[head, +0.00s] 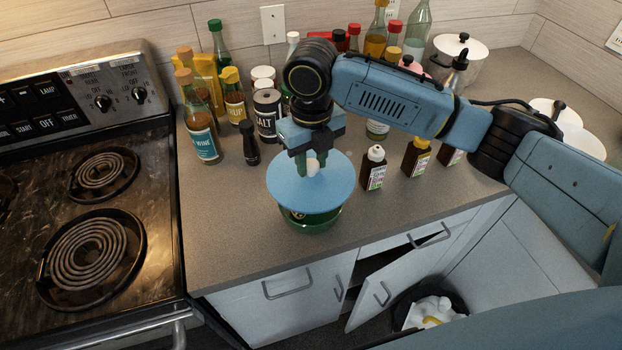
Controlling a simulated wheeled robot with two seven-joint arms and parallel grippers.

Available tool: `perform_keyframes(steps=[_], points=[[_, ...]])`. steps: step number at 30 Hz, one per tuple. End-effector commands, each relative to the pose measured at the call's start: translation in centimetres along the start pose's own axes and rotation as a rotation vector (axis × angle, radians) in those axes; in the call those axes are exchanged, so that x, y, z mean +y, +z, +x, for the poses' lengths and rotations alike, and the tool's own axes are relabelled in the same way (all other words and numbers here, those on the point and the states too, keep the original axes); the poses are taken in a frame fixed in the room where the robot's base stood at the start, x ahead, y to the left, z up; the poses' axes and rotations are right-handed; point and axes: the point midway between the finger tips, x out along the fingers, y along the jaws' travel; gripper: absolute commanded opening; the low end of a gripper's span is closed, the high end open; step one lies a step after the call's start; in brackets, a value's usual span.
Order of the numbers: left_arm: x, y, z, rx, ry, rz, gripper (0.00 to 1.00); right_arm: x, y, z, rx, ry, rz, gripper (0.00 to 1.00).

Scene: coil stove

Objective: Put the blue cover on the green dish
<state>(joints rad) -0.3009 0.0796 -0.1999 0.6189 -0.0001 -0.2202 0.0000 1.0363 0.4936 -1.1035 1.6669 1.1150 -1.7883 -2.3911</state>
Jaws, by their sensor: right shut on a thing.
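The blue cover (311,191) is a flat round disc with a pale knob at its middle. My right gripper (312,165) points down and is shut on the knob. The green dish (313,222) stands on the counter directly below the cover, near the front edge. The cover hides most of the dish's rim, and a little of its inside shows under the cover's front edge. I cannot tell whether the cover touches the rim. My left gripper is not in view.
Bottles and jars, such as a salt jar (267,114) and a wine bottle (202,134), crowd the counter's back. Small sauce bottles (374,168) stand right of the dish. The coil stove (90,262) is at left. A lower cabinet door (378,291) hangs open. Counter left of the dish is clear.

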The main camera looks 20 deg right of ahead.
Motion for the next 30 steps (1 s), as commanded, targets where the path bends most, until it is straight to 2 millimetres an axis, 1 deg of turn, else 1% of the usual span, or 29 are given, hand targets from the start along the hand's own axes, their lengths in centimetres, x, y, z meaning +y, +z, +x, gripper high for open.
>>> perform_keyframes(steps=[1, 7, 12, 14, 22, 30], points=[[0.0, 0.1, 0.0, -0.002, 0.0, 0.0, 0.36, 0.0, 0.0, 0.7, 0.001, 0.001, 0.0, 0.07], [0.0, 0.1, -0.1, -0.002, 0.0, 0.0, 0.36, 0.0, 0.0, 2.2, 0.0, 0.001, 0.001, 0.07], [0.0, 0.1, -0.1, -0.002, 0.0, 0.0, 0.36, 0.0, -0.1, 4.6, 0.001, 0.0, 0.002, 0.07], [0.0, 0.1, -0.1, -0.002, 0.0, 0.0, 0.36, 0.0, 0.0, 5.2, -0.001, 0.0, 0.001, 0.07], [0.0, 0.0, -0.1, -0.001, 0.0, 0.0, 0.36, 0.0, 0.0, 5.3, -0.002, 0.0, 0.001, 0.07], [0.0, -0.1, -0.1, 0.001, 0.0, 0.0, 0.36, 0.0, 0.0, 6.1, -0.001, 0.0, 0.001, 0.07]])
